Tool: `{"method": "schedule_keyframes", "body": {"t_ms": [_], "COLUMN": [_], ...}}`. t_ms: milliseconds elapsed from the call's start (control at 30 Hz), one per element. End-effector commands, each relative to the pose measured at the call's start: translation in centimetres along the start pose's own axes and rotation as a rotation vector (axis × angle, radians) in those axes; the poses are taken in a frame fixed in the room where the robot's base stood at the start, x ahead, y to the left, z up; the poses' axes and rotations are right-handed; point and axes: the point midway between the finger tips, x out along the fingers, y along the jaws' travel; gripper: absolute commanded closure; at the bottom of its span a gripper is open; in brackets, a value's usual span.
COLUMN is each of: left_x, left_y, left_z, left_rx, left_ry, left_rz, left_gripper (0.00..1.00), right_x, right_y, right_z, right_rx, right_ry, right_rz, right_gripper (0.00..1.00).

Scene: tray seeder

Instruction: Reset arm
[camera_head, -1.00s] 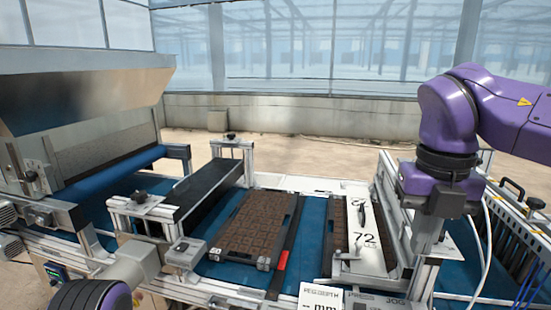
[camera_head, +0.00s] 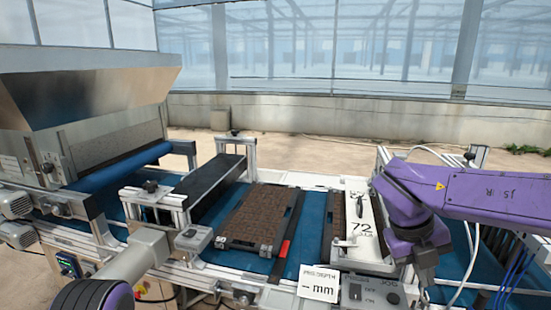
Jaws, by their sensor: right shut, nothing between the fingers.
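My right arm comes in from the right edge, purple. Its gripper (camera_head: 427,270) points down, shut and empty, at the right end of the seeder line, beside the white plate marked 72 (camera_head: 362,228). The fingertips are small and hard to make out. Part of my left arm (camera_head: 95,294), purple and grey, shows at the bottom left. Its gripper does not show.
A dark soil-filled tray (camera_head: 258,216) lies on the blue conveyor (camera_head: 314,220). A second tray (camera_head: 333,226) lies partly under the white plate. A steel hopper (camera_head: 95,88) stands at left. A control box with a depth sign (camera_head: 318,284) stands at the front.

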Motion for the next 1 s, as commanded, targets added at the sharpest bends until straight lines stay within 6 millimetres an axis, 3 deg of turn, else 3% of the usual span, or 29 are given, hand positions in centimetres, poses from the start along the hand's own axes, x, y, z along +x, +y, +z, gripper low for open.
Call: {"method": "schedule_keyframes", "body": {"t_ms": [167,267,300,367,433,533,600,700,800,900,1000], "left_x": [0.3,0.6,0.7,0.8,0.9,1.1,1.2,1.3,1.3,1.3,1.3], "left_y": [0.0,0.1,0.1,0.1,0.1,0.1,0.1,0.1,0.1,0.1,0.1], "left_z": [0.1,0.2,0.3,0.3,0.4,0.5,0.5,0.6,0.6,0.6,0.6], "left_rx": [0.000,0.000,0.000,0.000,0.000,0.000,0.000,0.000,0.000,0.000,0.000], "left_ry": [0.000,0.000,0.000,0.000,0.000,0.000,0.000,0.000,0.000,0.000,0.000], "left_rz": [0.000,0.000,0.000,0.000,0.000,0.000,0.000,0.000,0.000,0.000,0.000], "left_gripper": [0.34,0.34,0.34,0.34,0.34,0.34,0.34,0.34,0.34,0.34,0.34], "right_x": [9.3,16.9,20.4,25.5,30.6,36.4,39.1,41.2,42.0,42.2,42.2], "right_y": [0.3,1.0,1.6,3.2,5.5,8.8,10.4,11.9,12.5,12.7,12.7], "right_z": [1.4,1.3,0.9,-0.6,-3.4,-9.4,-14.1,-19.8,-23.5,-24.8,-24.9], "right_rx": [-0.242,-0.541,-0.717,-1.017,-1.369,-1.829,-2.092,-2.362,-2.511,-2.565,-2.569], "right_ry": [-0.017,-0.035,-0.047,-0.069,-0.099,-0.148,-0.183,-0.233,-0.269,-0.287,-0.290], "right_rz": [-0.285,-0.494,-0.576,-0.666,-0.705,-0.656,-0.575,-0.447,-0.351,-0.312,-0.310], "right_gripper": [1.00,1.00,1.00,1.00,1.00,1.00,1.00,1.00,1.00,1.00,1.00]}}
